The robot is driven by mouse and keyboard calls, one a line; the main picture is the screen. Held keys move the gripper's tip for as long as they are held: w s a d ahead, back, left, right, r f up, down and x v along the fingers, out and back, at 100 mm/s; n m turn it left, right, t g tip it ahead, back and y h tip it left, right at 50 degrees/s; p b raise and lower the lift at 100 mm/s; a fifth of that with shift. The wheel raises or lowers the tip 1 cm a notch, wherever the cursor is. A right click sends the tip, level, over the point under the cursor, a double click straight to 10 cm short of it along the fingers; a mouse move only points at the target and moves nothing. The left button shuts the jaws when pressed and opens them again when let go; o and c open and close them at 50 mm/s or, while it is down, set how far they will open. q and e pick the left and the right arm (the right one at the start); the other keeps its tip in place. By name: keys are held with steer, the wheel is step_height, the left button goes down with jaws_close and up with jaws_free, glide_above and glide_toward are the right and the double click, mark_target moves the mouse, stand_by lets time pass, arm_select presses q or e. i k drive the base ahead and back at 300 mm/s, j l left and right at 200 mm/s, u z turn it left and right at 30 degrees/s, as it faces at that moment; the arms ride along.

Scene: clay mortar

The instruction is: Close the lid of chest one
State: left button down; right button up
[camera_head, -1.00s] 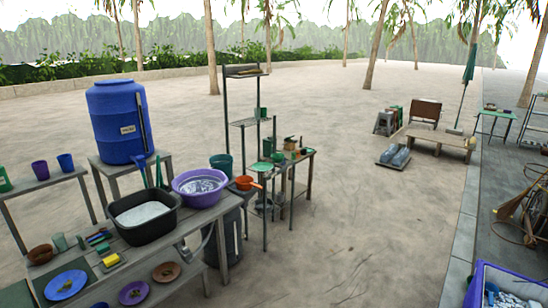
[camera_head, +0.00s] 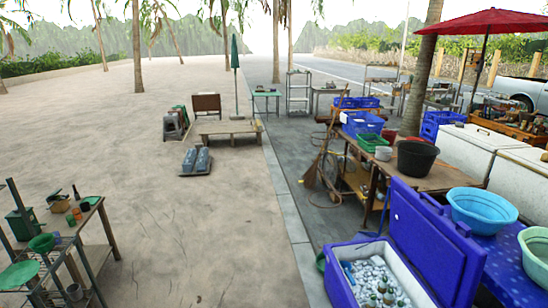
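A blue chest (camera_head: 341,285) stands at the bottom right of the head view, cut off by the lower edge. Its blue lid (camera_head: 428,243) is open and stands steeply raised on the chest's right side. White pieces that look like ice (camera_head: 372,276), with several bottles among them, show inside. Two white chests, one farther (camera_head: 478,152) and one nearer (camera_head: 522,172), stand at the right with their lids down. No label tells which is chest one. Neither of my grippers is in view.
A turquoise basin (camera_head: 482,208) on a blue surface stands right of the raised lid. A wooden table (camera_head: 425,178) with a black tub (camera_head: 416,157) is behind the chest. A shelf rack (camera_head: 70,262) stands at lower left. The sandy ground (camera_head: 200,230) between is clear.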

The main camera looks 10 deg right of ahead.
mark_target(450, 262)
steer(key=i+z, duration=0.2)
steer(key=i, duration=0.7)
steer(key=i+j+z, duration=0.15)
steer(key=i, duration=0.75)
steer(key=i+z, duration=0.3)
steer(key=z, duration=0.2)
steer(key=i+j+z, duration=0.1)
steer(key=i+z, duration=0.15)
steer(key=z, duration=0.2)
steer(key=i+j+z, duration=0.2)
steer(key=z, duration=0.3)
